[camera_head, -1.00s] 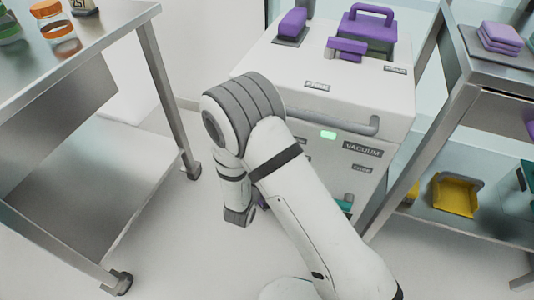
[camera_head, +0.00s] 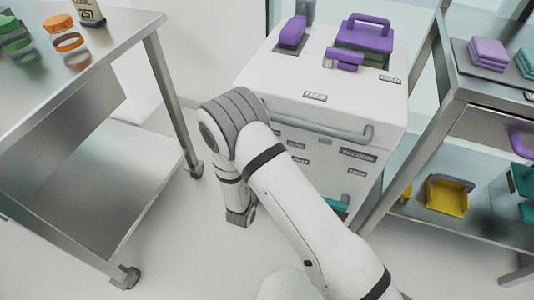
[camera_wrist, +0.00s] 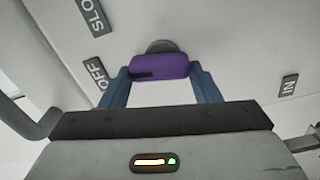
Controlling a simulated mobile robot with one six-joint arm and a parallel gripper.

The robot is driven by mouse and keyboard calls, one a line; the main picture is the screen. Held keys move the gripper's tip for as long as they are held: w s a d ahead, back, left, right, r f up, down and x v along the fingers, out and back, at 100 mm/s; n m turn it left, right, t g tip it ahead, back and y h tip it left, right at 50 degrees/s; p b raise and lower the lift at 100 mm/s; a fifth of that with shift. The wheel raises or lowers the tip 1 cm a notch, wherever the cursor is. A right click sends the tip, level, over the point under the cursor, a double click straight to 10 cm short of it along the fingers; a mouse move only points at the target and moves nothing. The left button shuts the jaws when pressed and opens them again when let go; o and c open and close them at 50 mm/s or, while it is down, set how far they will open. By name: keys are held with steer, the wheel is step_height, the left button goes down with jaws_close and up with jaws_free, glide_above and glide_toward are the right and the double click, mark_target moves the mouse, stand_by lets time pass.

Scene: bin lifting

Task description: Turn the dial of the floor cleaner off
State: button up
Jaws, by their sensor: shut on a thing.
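The floor cleaner (camera_head: 335,120) is a white box-shaped machine in the middle of the head view. In the wrist view its purple dial (camera_wrist: 172,65) sits on a round grey base. A dark mark on the dial is on its left side, the side of the OFF label (camera_wrist: 94,74). A SLO... label (camera_wrist: 95,16) is above that, cut off. My gripper (camera_wrist: 160,72) has its two blue-grey fingers on either end of the dial, shut on it. In the head view my arm hides the dial and the fingertips. The small lamp (camera_head: 325,141) on the front is grey and unlit.
A grey bar handle (camera_head: 320,127) crosses the cleaner's upper front. A steel table (camera_head: 90,70) with jars stands left. A steel shelf cart (camera_head: 480,95) with folded cloths and a yellow dustpan (camera_head: 448,194) stands right. Floor is clear between table and cleaner.

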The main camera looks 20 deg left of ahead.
steer(key=shift+n+p, duration=0.55)
steer(key=shift+n, duration=0.55)
steer(key=shift+f, duration=0.1)
steer(key=o, duration=1)
steer(key=s, duration=0.2)
steer(key=s+p, duration=0.1)
steer(key=s, duration=0.4)
steer(key=shift+s+a, duration=0.3)
steer(key=shift+s, duration=0.1)
